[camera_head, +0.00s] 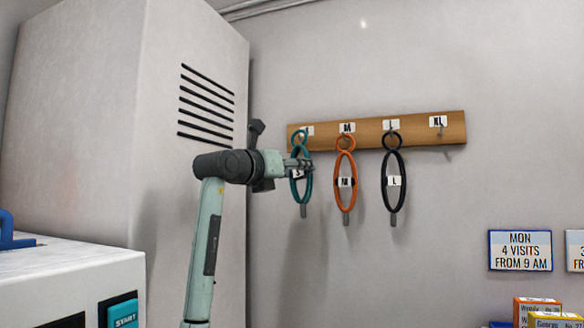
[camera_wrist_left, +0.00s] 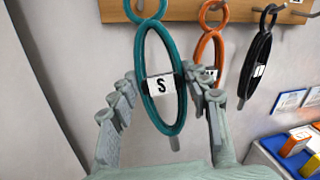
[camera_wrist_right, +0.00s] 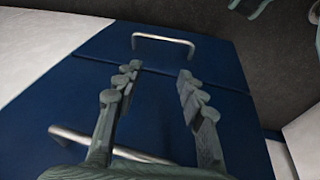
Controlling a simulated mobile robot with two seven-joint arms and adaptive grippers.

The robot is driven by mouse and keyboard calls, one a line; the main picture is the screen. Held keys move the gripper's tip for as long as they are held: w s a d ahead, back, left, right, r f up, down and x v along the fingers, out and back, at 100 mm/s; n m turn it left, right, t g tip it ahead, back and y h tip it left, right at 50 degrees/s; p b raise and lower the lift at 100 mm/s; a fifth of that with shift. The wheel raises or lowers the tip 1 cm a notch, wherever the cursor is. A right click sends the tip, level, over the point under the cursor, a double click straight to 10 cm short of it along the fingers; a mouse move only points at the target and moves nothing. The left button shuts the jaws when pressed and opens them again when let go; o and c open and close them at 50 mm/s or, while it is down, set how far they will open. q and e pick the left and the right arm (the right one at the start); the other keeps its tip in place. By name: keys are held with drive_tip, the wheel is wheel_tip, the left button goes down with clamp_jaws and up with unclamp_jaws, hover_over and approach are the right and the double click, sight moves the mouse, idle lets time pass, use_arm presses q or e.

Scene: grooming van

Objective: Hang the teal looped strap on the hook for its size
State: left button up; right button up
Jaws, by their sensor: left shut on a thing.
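The teal looped strap (camera_head: 308,186) hangs upright at the left end of the wooden hook board (camera_head: 425,128). It bears an S label, clear in the left wrist view, where the strap (camera_wrist_left: 145,50) has a small upper loop and a long lower loop. Its upper loop lies in front of the leftmost hook position; I cannot tell whether it is on the hook. My left gripper (camera_head: 304,165) is shut on the lower loop, its fingers (camera_wrist_left: 165,88) on either side near the label. My right gripper (camera_wrist_right: 155,90) is open and empty.
An orange M strap (camera_head: 339,168) and a black L strap (camera_head: 386,178) hang on neighbouring hooks. The XL hook (camera_head: 441,131) is bare. A tall grey cabinet (camera_head: 110,120) stands left. Blue drawers with metal handles (camera_wrist_right: 165,38) face my right gripper.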

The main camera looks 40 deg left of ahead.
sight(296, 175)
use_arm(q)
drive_tip(key=shift+w+a, duration=0.2)
drive_tip(key=shift+w, duration=0.6)
drive_tip(key=shift+w+a+f, duration=0.15)
drive_tip(key=shift+w+f, duration=0.35)
drive_tip(key=shift+f, duration=0.05)
use_arm(e)
drive_tip(key=shift+a+f, duration=0.1)
drive_tip(key=shift+f, duration=0.65)
drive_tip(key=shift+s+f, duration=0.1)
drive_tip(key=shift+f, duration=0.1)
drive_tip(key=shift+r, duration=0.1)
use_arm(q)
drive_tip(key=o, duration=1.3)
drive_tip(key=shift+o, duration=0.2)
use_arm(e)
drive_tip(key=shift+r, duration=0.2)
use_arm(q)
drive_tip(key=shift+f, duration=0.1)
use_arm(e)
drive_tip(key=shift+w, duration=0.2)
drive_tip(key=shift+f, duration=0.1)
